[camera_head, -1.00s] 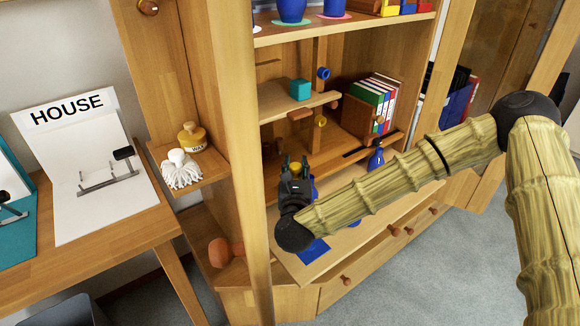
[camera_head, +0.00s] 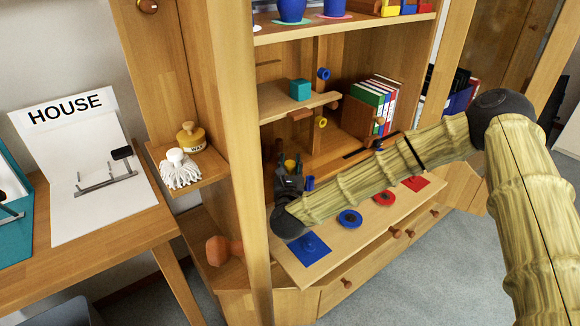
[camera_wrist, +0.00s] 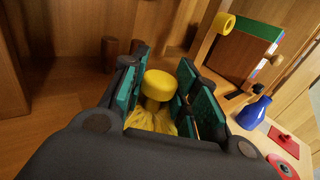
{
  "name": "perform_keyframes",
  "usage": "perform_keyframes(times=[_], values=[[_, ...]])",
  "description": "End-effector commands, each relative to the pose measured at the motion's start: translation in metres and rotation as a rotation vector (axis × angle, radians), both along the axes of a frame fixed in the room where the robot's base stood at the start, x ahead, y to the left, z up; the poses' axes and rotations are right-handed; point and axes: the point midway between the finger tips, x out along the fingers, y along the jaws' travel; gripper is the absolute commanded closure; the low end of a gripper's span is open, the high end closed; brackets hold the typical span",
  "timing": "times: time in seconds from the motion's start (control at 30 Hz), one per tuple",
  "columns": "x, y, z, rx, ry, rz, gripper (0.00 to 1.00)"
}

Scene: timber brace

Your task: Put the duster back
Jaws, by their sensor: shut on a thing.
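My gripper (camera_head: 288,168) is at the left end of the cabinet's lower compartment, above the fold-down shelf (camera_head: 330,240). In the wrist view its teal-padded fingers (camera_wrist: 163,68) stand on both sides of a yellow knob (camera_wrist: 158,84) with a crumpled yellow body (camera_wrist: 150,118) below it, which looks like the duster. It is held between the fingers; its underside is hidden by the gripper. In the head view only a yellow bit of it (camera_head: 289,163) shows.
A white stringy mop head (camera_head: 180,168) and a WAX tin (camera_head: 191,137) stand on the left side shelf. A blue square (camera_head: 310,248) and blue disc (camera_head: 349,218) lie on the fold-down shelf. A post (camera_head: 243,160) stands left of my gripper.

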Motion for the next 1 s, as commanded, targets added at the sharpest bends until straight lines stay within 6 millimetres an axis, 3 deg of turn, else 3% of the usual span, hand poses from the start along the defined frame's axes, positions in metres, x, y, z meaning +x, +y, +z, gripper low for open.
perform_keyframes(times=[0.67,0.7,0.73,1.0], values=[[0.000,0.000,-0.012,0.000,0.000,-0.001,0.89],[0.000,0.000,-0.011,0.000,0.000,0.000,0.69],[0.000,0.000,-0.011,0.000,0.000,0.000,0.63],[0.000,0.000,-0.010,0.000,0.000,0.000,0.61]])
